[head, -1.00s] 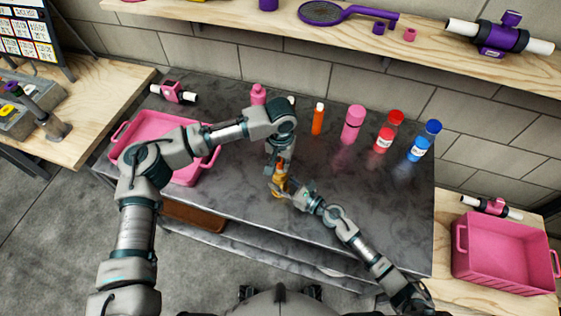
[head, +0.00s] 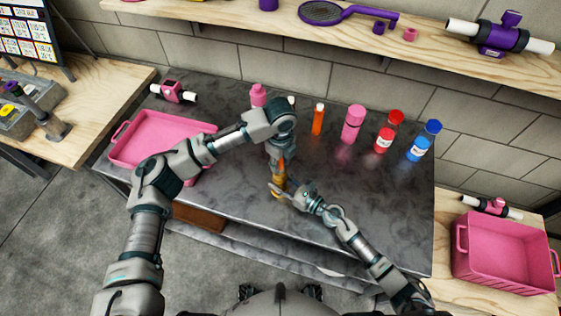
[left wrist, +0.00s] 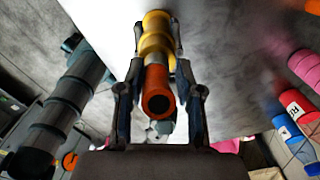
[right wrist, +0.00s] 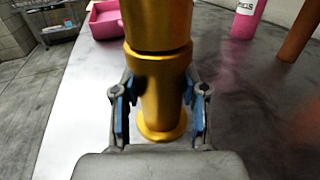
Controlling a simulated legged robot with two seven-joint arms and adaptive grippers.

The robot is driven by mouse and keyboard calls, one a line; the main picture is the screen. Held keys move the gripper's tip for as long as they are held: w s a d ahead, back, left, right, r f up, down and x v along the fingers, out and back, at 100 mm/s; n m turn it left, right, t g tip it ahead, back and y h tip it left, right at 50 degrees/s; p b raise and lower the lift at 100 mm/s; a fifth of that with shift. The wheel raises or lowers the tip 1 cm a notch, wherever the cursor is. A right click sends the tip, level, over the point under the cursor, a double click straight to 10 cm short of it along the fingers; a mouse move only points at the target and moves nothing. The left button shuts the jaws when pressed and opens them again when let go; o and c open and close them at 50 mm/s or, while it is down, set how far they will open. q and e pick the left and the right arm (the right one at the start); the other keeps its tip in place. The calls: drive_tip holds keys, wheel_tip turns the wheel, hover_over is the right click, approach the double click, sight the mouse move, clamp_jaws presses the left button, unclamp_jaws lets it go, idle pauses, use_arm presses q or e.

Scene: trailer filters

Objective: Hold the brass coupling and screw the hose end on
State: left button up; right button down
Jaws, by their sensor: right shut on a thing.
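The brass coupling (right wrist: 165,95) stands upright above the dark counter in the right wrist view, with a seam between its upper and lower parts. My right gripper (right wrist: 158,112) is shut on its lower part, one blue-padded finger on each side. The orange hose end (left wrist: 158,88) is in line with the brass coupling (left wrist: 155,35) in the left wrist view, and its hollow end faces the camera. My left gripper (left wrist: 158,75) has its fingers on both sides of the hose end, apparently open with narrow gaps. In the head view my left gripper (head: 279,168) is directly above my right gripper (head: 278,192).
A pink tray (head: 150,140) lies at the counter's left. An orange bottle (head: 318,120), a pink bottle (head: 353,124), and red and blue-capped bottles (head: 384,140) stand along the back. The counter's right front (head: 400,215) is clear. A pink crate (head: 505,260) stands on the right bench.

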use_arm(q)
drive_tip(key=shift+o, duration=0.9)
wheel_tip(320, 180, up, 12)
drive_tip(key=shift+d, duration=0.1)
use_arm(e)
drive_tip(key=c, duration=0.5)
unclamp_jaws()
drive_tip(key=shift+c, duration=0.2)
drive_tip(key=shift+d, duration=0.15)
